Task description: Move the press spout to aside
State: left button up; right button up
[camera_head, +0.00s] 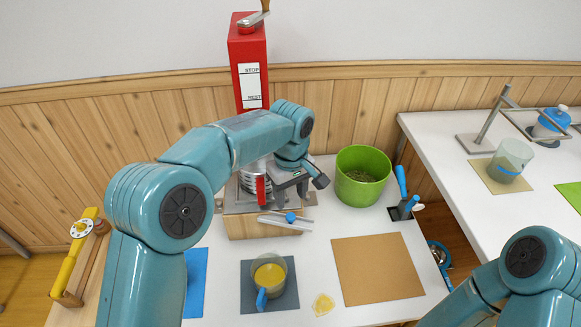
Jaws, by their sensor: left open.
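The press has a tall red column (249,62) with a STOP and REST label, and a wooden base (242,226). A thin silver bar with a blue knob, seemingly the press spout (285,221), lies across the front of the base. My left gripper (294,184) is open just above and behind this bar, beside the metal coiled part and a small red piece (261,187). The arm hides part of the press. A clear jug of yellow liquid (268,272) stands in front of the base. My right gripper is out of view; only its arm shows at lower right.
The jug stands on a dark mat (246,298). A green pot (362,175) and blue-handled tools (402,187) stand to the right. A brown mat (378,269) is bare, with a yellowish piece (323,304) nearby. A second table (436,128) holds a beaker (510,160).

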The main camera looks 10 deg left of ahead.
pick_arm(q)
notch_tip(320, 180, up, 9)
jog(key=p, duration=0.1)
jog(key=shift+p, duration=0.4)
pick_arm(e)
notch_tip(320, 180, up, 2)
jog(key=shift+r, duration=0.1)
